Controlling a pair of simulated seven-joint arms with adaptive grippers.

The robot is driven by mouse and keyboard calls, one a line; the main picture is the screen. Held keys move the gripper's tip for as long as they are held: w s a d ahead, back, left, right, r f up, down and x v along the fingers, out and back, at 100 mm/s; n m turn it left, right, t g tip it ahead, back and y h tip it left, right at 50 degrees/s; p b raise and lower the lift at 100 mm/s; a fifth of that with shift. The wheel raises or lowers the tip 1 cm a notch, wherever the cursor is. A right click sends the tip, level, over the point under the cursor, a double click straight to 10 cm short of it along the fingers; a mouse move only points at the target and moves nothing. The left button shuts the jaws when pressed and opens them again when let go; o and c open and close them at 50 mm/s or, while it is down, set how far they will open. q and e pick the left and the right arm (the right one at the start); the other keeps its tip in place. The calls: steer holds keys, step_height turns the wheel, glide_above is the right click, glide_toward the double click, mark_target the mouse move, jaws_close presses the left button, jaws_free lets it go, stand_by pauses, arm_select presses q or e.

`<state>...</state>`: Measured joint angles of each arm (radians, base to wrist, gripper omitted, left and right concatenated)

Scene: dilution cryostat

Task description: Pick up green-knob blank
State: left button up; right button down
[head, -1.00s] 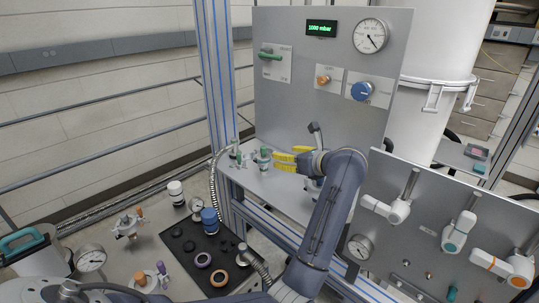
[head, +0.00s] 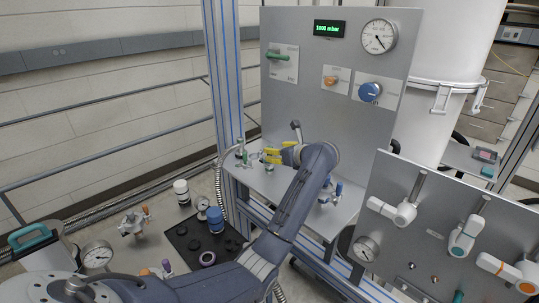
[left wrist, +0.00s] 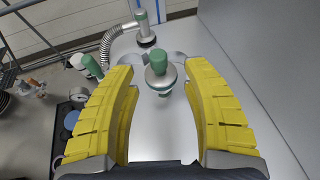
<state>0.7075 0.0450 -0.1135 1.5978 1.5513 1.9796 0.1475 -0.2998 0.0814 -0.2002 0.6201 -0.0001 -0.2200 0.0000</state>
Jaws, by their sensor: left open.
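The green-knob blank (left wrist: 158,78) is a round metal piece with a green knob on top, standing on the grey shelf (left wrist: 155,142). My left gripper (left wrist: 160,70) has yellow fingers spread wide, with the blank between and slightly beyond the tips. I see no contact with the blank. My right gripper is not in view.
A hose fitting with a green band (left wrist: 143,28) stands just behind the blank. The grey gauge panel (head: 300,105) rises behind the shelf. Blue-topped parts (head: 337,190) stand on the shelf's right side. A black mat (head: 190,240) with several parts lies lower left.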

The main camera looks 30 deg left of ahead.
arm_select(q)
steer(key=shift+x, duration=2.7)
steer(key=shift+a+r, duration=0.1)
steer(key=shift+c, duration=0.3)
jaws_close()
